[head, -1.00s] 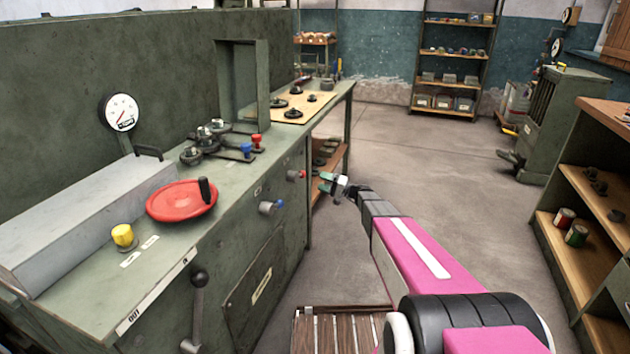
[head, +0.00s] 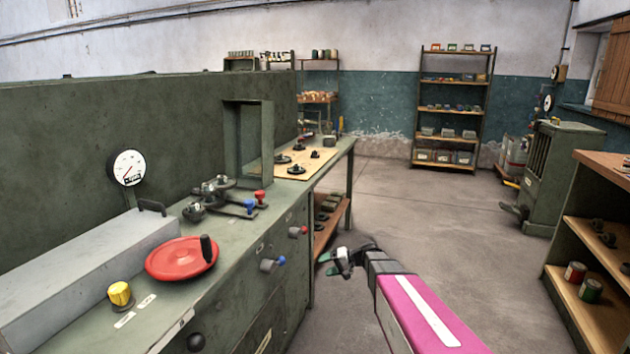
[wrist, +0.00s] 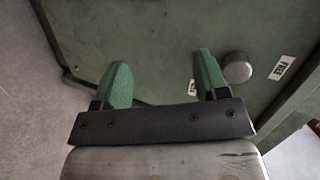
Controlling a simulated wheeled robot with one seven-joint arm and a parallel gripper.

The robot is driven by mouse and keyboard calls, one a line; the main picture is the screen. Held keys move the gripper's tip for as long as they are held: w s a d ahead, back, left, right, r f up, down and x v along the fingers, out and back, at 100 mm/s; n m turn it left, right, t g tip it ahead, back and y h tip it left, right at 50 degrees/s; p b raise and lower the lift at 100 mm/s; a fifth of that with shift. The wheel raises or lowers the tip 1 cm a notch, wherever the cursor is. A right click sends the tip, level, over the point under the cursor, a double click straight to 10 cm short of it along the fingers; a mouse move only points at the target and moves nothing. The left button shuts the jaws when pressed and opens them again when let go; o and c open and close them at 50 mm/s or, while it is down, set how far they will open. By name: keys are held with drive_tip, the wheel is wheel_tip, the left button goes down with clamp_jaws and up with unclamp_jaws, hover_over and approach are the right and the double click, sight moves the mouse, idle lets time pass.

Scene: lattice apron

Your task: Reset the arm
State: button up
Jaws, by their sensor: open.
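My gripper (head: 335,262) is at the end of my pink and grey arm, in the middle of the head view, over the open floor to the right of the green machine bench (head: 262,290). In the wrist view my gripper (wrist: 160,85) shows two green fingers set well apart, with nothing between them. Beyond the fingers are the green front panel of the bench and a round grey knob (wrist: 237,68). The fingers look apart from the panel.
The bench carries a red handwheel (head: 180,260), a yellow knob (head: 120,294) and a dial gauge (head: 128,168). A wooden shelf (head: 598,300) with cans stands at the right. A tall rack (head: 452,110) stands at the back. The floor (head: 440,215) between is clear.

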drive_tip(key=s+d+h, duration=0.6)
drive_tip(key=s+d, duration=0.1)
drive_tip(key=s, duration=0.3)
drive_tip(key=s+d+g+h, duration=0.1)
drive_tip(key=s+d+h, duration=0.6)
drive_tip(key=s, duration=0.4)
